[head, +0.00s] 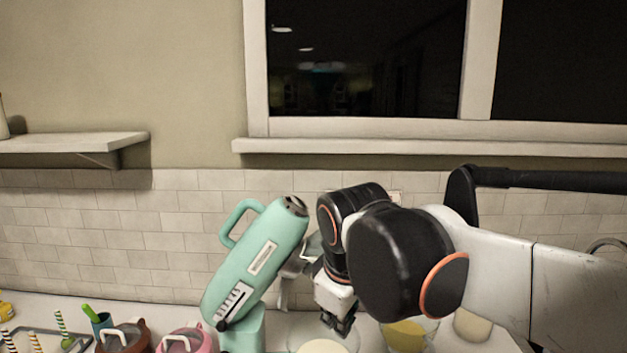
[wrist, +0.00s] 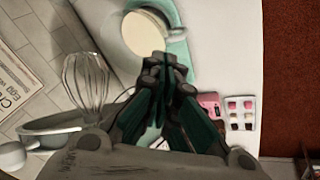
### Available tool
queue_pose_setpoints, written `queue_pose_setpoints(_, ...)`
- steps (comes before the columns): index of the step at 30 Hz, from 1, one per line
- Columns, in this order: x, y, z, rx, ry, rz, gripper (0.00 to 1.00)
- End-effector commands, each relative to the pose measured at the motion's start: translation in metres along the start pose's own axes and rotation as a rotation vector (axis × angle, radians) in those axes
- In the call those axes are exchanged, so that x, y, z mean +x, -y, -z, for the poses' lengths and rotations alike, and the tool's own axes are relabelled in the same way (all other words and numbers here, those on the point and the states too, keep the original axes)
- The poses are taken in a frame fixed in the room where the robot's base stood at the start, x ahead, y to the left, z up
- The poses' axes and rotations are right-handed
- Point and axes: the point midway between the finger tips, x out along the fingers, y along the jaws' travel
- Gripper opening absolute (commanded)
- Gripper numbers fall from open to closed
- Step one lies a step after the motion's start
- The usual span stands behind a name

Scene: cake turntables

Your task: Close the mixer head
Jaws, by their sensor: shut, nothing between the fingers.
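The mint-green mixer (head: 255,262) stands on the counter at centre left in the head view. Its head is tilted up, with the handle toward the upper left and silver metal parts on its right side. A bowl with pale contents (head: 325,346) is partly cut off at the bottom edge. The bowl also shows in the wrist view (wrist: 146,34), beside a mint-green surface (wrist: 178,55). My gripper (head: 343,329) is shut and empty, just right of the raised head and above the bowl area. In the wrist view my fingers (wrist: 166,60) meet in front of the bowl.
A glass bowl with yellow contents (head: 405,336) is right of my gripper. Pink (head: 188,340) and brown (head: 124,338) pots stand left of the mixer. A whisk (wrist: 86,80) shows at left in the wrist view. A window sill (head: 420,147) runs behind.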

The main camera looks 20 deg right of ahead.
Motion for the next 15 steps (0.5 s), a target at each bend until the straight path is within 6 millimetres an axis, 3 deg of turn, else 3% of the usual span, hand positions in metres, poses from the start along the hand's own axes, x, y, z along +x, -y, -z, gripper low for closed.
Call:
queue_pose_setpoints(1,-0.028,-0.011,0.017,-0.05,0.02,0.006,0.0)
queue_pose_setpoints(15,-0.157,-0.068,0.125,-0.544,0.219,0.098,0.0)
